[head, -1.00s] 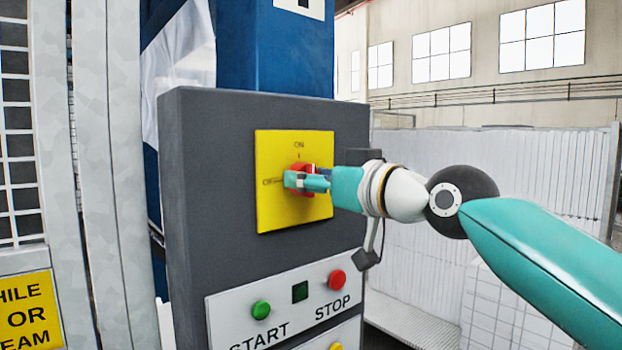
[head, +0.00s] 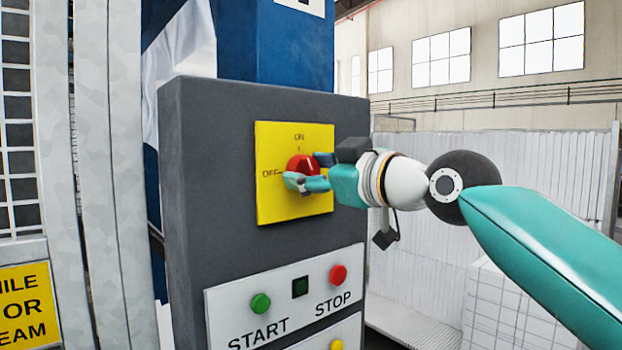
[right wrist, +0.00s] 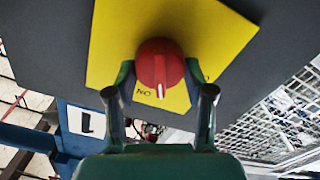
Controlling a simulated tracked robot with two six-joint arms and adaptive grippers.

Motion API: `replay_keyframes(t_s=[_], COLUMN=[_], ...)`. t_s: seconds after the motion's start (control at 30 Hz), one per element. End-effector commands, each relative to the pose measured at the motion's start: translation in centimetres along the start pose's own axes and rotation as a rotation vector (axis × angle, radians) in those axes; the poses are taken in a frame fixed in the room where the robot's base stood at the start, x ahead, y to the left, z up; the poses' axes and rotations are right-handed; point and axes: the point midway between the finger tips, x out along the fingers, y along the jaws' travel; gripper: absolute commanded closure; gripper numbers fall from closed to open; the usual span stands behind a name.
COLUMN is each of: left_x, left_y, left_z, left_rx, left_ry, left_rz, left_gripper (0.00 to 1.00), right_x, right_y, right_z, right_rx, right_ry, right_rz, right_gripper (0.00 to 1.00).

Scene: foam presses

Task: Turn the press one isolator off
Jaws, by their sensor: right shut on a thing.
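The isolator is a red round knob (head: 302,165) on a yellow plate (head: 270,205) marked ON at the top and OFF at the left. My right gripper (head: 314,172) is shut on the knob, one finger on its near lower side and one on its far upper side. In the right wrist view the knob (right wrist: 160,65) sits between the two fingertips (right wrist: 160,80), and its white pointer lies close beside the ON lettering. The fingers cover part of the knob in the head view. My left gripper is out of view.
The grey control box (head: 215,150) carries a green START button (head: 260,304) and a red STOP button (head: 338,274) below the plate. A mesh guard (head: 20,120) stands at the left. A blue column (head: 275,55) rises behind the box.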

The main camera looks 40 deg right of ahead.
Motion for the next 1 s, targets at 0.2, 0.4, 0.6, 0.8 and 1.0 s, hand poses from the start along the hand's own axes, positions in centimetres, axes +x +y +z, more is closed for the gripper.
replay_keyframes(t_s=[0.2, 0.4, 0.6, 0.8, 1.0], left_x=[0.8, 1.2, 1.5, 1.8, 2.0], left_y=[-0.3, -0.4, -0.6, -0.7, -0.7], left_z=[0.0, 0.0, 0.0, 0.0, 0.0], left_rx=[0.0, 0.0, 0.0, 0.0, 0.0], left_ry=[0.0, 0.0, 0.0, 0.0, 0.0], left_rz=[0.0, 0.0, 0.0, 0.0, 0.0], left_gripper=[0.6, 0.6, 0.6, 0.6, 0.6], right_x=[0.1, 0.1, 0.1, 0.1, 0.2], right_y=[-0.3, -0.4, -0.5, -0.6, -0.7], right_z=[0.2, 0.2, 0.2, 0.3, 0.4], right_rx=[-0.205, -0.395, -0.585, -0.771, -0.933], right_ry=[-0.001, -0.001, -0.001, -0.001, -0.002], right_rz=[-0.003, -0.004, -0.005, -0.006, -0.009], right_gripper=[0.82, 0.82, 0.82, 0.82, 0.82])
